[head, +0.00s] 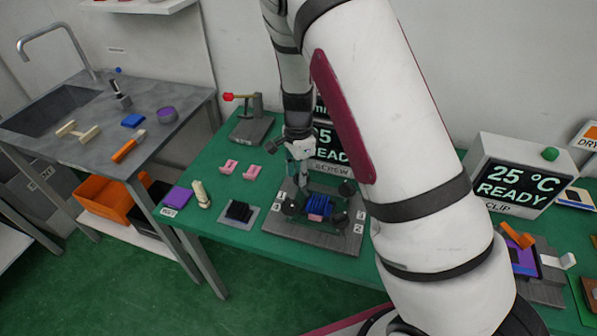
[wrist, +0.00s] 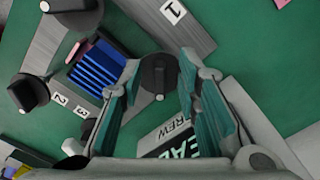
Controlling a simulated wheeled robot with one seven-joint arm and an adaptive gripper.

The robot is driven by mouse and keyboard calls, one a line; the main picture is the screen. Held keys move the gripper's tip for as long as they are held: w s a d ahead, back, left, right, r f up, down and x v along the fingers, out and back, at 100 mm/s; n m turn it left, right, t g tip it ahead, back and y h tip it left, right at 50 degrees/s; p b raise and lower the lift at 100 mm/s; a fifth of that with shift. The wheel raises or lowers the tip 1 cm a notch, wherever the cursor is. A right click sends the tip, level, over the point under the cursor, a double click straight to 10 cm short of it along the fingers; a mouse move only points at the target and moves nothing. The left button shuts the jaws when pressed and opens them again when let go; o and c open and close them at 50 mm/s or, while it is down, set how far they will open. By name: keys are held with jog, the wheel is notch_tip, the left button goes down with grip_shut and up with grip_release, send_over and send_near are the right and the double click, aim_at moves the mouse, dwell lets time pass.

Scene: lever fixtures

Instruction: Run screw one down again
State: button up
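The screw fixture (head: 340,245) is a grey plate on the green table, with black round knobs and a blue ribbed block (head: 319,205) in the middle. My gripper (head: 300,178) is over its back left corner. In the wrist view, my gripper (wrist: 160,72) is open, its teal-padded fingers on either side of a black knob (wrist: 158,75), with gaps showing. The tag "1" (wrist: 174,12) lies on the plate beyond that knob. Other knobs (wrist: 28,92) stand to the left, by tags "2" and "3" (wrist: 60,100). I cannot tell knob height from the fingertips.
A display marked SCREW (head: 330,160) stands close behind the fixture, partly hidden by my arm. A CLIP display (head: 515,180) stands right.

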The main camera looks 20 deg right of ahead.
notch_tip(320, 180, up, 12)
dwell(0.5)
dwell(0.3)
jog(key=s+r+n+t+y, duration=0.2)
jog(key=s+r+n, duration=0.6)
jog(key=s+r, duration=0.6)
jog(key=s+r+n+t+h, duration=0.1)
jog(key=s+r+n, duration=0.1)
jog(key=s+n, duration=0.2)
jog(key=s+d+r+n+t+h, duration=0.1)
jog(key=s+r+n+t, duration=0.1)
jog(key=s, duration=0.7)
jog(key=shift+r+n, duration=0.7)
jog(key=shift+n, duration=0.5)
